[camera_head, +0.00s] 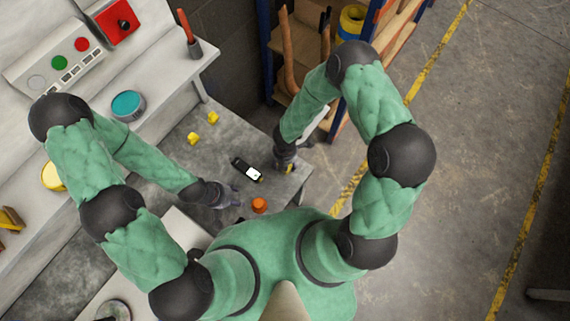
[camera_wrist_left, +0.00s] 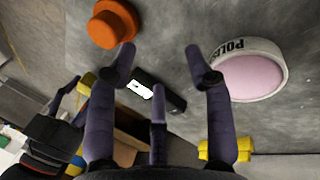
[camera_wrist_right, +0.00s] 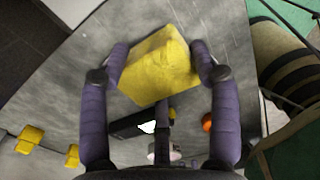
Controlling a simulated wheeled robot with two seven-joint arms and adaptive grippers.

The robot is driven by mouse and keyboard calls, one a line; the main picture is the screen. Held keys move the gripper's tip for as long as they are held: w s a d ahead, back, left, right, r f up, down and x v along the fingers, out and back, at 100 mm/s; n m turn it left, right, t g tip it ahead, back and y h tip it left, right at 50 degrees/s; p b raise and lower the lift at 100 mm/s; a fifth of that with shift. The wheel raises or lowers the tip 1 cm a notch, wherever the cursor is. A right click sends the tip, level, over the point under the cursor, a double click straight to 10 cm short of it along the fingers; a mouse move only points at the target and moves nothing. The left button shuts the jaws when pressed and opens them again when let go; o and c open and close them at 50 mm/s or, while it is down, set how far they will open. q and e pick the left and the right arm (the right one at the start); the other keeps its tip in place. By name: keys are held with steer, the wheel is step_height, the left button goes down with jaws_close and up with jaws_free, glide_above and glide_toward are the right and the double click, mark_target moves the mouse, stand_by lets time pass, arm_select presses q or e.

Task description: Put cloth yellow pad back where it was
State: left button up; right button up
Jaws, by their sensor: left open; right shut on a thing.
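The yellow cloth pad (camera_wrist_right: 158,65) is a worn yellow block between the fingers of my right gripper (camera_wrist_right: 158,62) in the right wrist view. That gripper is shut on it. In the head view only a small yellow bit of the pad (camera_head: 290,168) shows at my right gripper, near the right corner of the grey table (camera_head: 222,150). I cannot tell whether the pad touches the tabletop. My left gripper (camera_wrist_left: 160,62) is open and empty over the table, its fingers spread apart, left of the orange knob-like piece (camera_head: 260,205).
A black device with a white label (camera_head: 247,170) lies between the grippers. Two small yellow pieces (camera_head: 213,117) (camera_head: 193,138) lie farther back. A tin marked with lettering and pink inside (camera_wrist_left: 250,75) stands near my left gripper. Shelving (camera_head: 340,60) rises behind the table's right end.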

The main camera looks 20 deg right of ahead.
arm_select(q)
steer(key=shift+f, duration=0.55)
arm_select(e)
steer(key=shift+f, duration=0.85)
steer(key=shift+c, duration=0.3)
arm_select(q)
steer(key=shift+r, duration=0.1)
arm_select(e)
steer(key=shift+r, duration=0.1)
steer(key=o, duration=1.1)
